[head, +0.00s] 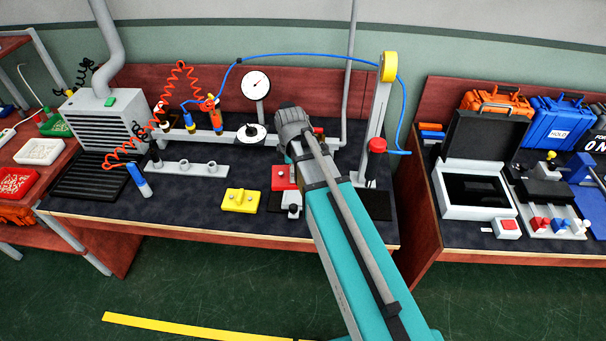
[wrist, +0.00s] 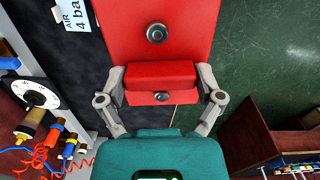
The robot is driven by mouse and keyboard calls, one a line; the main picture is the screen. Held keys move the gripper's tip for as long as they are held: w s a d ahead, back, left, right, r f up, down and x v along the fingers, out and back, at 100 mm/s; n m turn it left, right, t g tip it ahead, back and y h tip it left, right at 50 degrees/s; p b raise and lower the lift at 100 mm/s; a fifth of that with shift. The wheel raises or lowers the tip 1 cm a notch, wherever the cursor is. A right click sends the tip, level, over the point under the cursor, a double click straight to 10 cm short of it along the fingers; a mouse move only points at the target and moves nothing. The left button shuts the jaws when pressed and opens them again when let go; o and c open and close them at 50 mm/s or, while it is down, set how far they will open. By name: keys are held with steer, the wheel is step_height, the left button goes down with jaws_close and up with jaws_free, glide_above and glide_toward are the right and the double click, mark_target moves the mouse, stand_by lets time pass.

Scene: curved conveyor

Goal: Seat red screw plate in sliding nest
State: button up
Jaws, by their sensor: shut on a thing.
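The red screw plate (wrist: 185,25) fills the upper middle of the wrist view, with a round grey screw head on its face and another below. My gripper (wrist: 161,80) is shut on the plate's raised red block, one grey finger at each side. In the head view the red plate (head: 283,178) shows just left of my arm, which hides the fingers and part of the plate. A small black and light-grey fixture (head: 292,200) lies directly in front of the plate. I cannot tell whether it is the sliding nest, or whether the plate touches it.
A yellow screw plate (head: 240,200) lies to the left, near a grey bar with several sockets (head: 185,168). A grey post with a red knob (head: 377,146) stands to the right. A dial gauge (head: 256,85) stands behind. Some dark bench top is clear in front.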

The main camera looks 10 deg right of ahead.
steer(key=w+d+f+m+b, duration=0.1)
steer(key=w+d+f+b, duration=0.4)
steer(key=f+b, duration=0.2)
steer(key=shift+w+f+m+b, duration=0.3)
steer(key=shift+w+f+b, duration=0.05)
steer(key=shift+f, duration=0.35)
steer(key=shift+f, duration=0.1)
steer(key=shift+f+b, duration=2.75)
steer(key=shift+b, duration=0.15)
steer(key=shift+f+b, duration=1.2)
steer(key=o, duration=1)
steer(key=shift+o, duration=0.2)
steer(key=shift+r, duration=0.2)
